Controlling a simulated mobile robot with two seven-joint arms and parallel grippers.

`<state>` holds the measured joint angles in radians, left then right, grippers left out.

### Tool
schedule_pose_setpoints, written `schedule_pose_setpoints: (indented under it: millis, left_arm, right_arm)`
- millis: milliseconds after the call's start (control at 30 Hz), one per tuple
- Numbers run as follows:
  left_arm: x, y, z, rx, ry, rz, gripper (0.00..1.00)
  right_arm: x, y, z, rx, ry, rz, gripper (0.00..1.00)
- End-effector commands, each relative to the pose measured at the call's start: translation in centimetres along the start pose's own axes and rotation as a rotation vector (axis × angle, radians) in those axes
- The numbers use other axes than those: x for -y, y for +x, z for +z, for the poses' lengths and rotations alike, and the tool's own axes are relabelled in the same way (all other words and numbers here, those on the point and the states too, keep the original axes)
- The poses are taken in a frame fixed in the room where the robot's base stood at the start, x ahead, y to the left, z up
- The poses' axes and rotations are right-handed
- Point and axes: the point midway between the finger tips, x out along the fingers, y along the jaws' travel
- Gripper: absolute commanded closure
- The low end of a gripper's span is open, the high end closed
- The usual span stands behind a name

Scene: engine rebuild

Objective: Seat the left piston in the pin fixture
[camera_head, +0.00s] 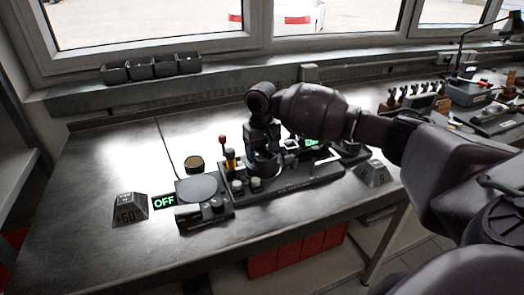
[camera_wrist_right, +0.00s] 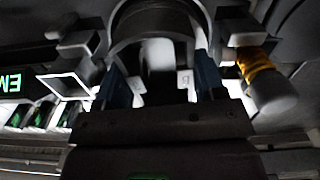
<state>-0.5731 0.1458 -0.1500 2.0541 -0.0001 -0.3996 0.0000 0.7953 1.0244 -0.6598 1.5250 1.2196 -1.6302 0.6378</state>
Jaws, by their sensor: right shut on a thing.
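My right gripper (camera_head: 262,150) reaches in from the right and points down over the long dark fixture base (camera_head: 300,186). In the right wrist view, my right gripper (camera_wrist_right: 160,82) has its two fingers on either side of a round, hollow grey part, which looks like the piston (camera_wrist_right: 155,15). It is shut on this part. The gripper and arm hide most of the part in the head view, so I cannot tell whether it touches the fixture. My left gripper is not in view.
A hot plate (camera_head: 197,188) with a green OFF display (camera_head: 163,202) stands left of the fixture. Behind it are a brown-topped round pot (camera_head: 195,162) and a red-handled tool (camera_head: 222,139). A wedge sign (camera_head: 130,210) stands farther left. The bench's left side (camera_head: 100,180) is mostly clear.

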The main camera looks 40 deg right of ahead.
Motion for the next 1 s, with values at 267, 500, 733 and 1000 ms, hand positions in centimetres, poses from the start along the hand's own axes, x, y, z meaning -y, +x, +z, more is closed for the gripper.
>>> schedule_pose_setpoints:
  millis: [267,500,733,1000]
  left_arm:
    - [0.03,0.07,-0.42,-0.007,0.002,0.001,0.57]
    - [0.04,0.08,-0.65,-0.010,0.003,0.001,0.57]
    - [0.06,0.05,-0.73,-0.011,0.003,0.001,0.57]
    - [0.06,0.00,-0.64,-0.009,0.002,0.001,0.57]
  right_arm:
    - [0.00,0.21,-0.03,-0.001,0.000,-0.001,0.74]
    - [-0.02,0.50,-0.02,-0.001,0.000,0.000,0.74]
    - [-0.03,0.73,-0.01,-0.001,0.000,0.001,0.74]
    - [-0.02,0.74,-0.02,-0.001,0.000,0.000,0.74]
